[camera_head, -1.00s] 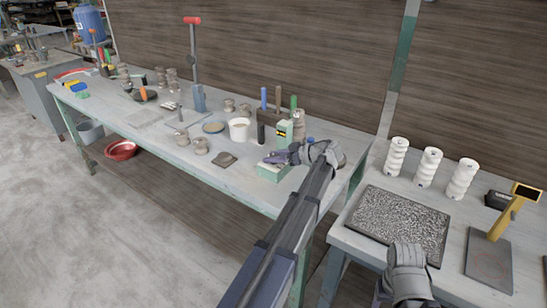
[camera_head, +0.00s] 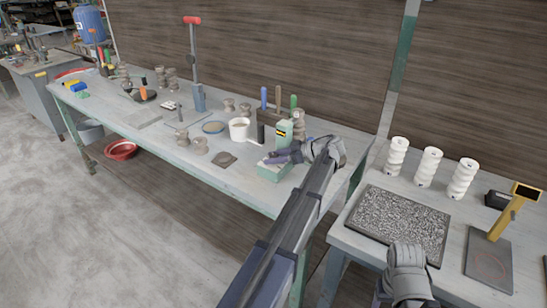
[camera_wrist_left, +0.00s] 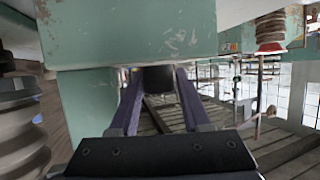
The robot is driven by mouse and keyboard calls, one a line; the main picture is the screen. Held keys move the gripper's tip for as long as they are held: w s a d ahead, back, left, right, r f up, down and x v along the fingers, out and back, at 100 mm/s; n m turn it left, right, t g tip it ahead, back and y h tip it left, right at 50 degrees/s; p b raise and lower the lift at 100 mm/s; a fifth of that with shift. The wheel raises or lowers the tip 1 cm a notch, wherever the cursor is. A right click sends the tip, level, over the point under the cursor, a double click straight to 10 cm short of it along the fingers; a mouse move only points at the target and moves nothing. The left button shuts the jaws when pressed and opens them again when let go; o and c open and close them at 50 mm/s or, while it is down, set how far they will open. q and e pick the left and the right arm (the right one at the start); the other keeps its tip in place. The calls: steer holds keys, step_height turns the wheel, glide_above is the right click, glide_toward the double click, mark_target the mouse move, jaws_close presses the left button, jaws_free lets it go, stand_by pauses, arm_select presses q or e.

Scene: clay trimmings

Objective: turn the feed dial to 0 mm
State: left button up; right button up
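A mint-green machine (camera_head: 284,133) with a yellow-and-black label stands near the right end of the long workbench. Its mint-green body (camera_wrist_left: 130,35) fills the upper part of the left wrist view. A dark round knob (camera_wrist_left: 156,77), which looks like the feed dial, sits below that body, between the tips of my left gripper (camera_wrist_left: 158,82). It nearly fills the gap; I cannot tell whether both fingers press on it. The dial's marks cannot be read. In the head view my left gripper (camera_head: 282,157) is low against the machine. My right gripper's fingers are hidden behind its grey wrist.
A white mug (camera_head: 239,129), tool handles in a dark block (camera_head: 263,130) and clay pots (camera_head: 200,146) stand near the machine. The right table (camera_head: 365,249) holds a speckled tray (camera_head: 362,229), white ribbed columns (camera_head: 430,166) and a yellow stand (camera_head: 508,217).

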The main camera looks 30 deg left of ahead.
arm_select(q)
steer(key=o, duration=0.3)
steer(key=shift+r, duration=0.1)
steer(key=shift+o, duration=0.2)
steer(key=shift+w, duration=0.1)
steer(key=shift+s+m+t, duration=0.3)
steer(key=shift+m+t, duration=0.7)
steer(key=shift+t, duration=0.2)
steer(key=m+t, duration=0.5)
steer(key=t, duration=0.1)
steer(key=shift+a+h, duration=0.1)
steer(key=shift+h, duration=0.3)
steer(key=m+t+h, duration=0.3)
steer(key=m+t, duration=0.1)
steer(key=shift+w+m+t, duration=0.1)
steer(key=shift+m+t, duration=0.2)
steer(key=shift+m, duration=0.1)
steer(key=shift+w+m+t+h, duration=0.2)
steer(key=shift+m+t+h, duration=0.5)
steer(key=shift+m+h, duration=0.5)
steer(key=shift+m+t+h, duration=0.4)
steer(key=shift+m+h, duration=0.3)
steer(key=shift+m+t+h, duration=0.4)
steer(key=shift+m+h, duration=0.5)
steer(key=shift+h, duration=0.1)
